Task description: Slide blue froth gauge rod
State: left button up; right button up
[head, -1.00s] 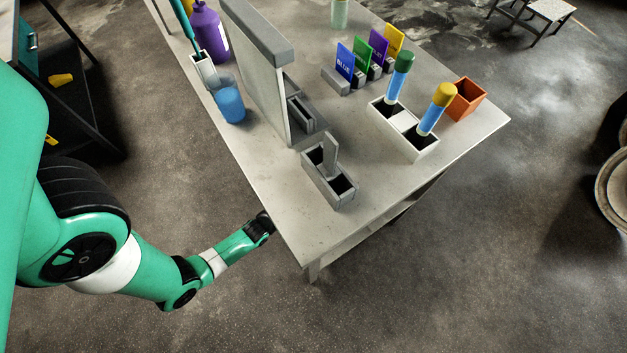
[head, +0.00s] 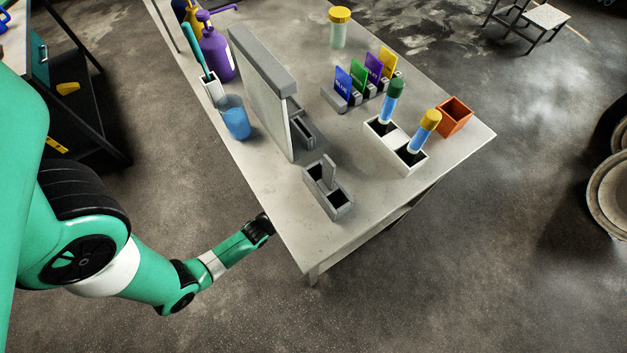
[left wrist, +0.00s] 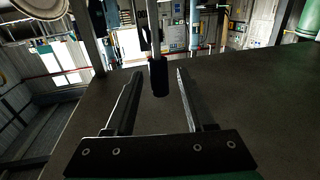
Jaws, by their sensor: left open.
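I cannot make out a blue froth gauge rod for certain. In the left wrist view, a dark cylindrical end (left wrist: 159,80) on a pale metal rod (left wrist: 152,25) hangs between and beyond my fingertips; its colour is too dark to tell. My left gripper (left wrist: 160,72) is open, its two fingers spread apart with nothing clasped. In the head view, my left gripper (head: 266,222) is small and dark beside the table's near left edge. My right gripper is not in view.
The table (head: 285,215) carries an upright panel (head: 262,90), a grey slotted block (head: 328,188), and a white two-slot holder (head: 396,148) with green-capped and yellow-capped tubes. A blue cup (head: 236,120), purple bottle (head: 217,50), coloured cards (head: 343,82) and orange box (head: 453,116) also stand there.

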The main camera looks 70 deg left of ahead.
pick_arm(q)
jog(key=shift+s, duration=0.1)
jog(key=p+v, duration=0.2)
jog(key=v, duration=0.9)
jog(key=shift+s+p, duration=0.2)
jog(key=shift+p, duration=0.1)
jog(key=shift+d, duration=0.1)
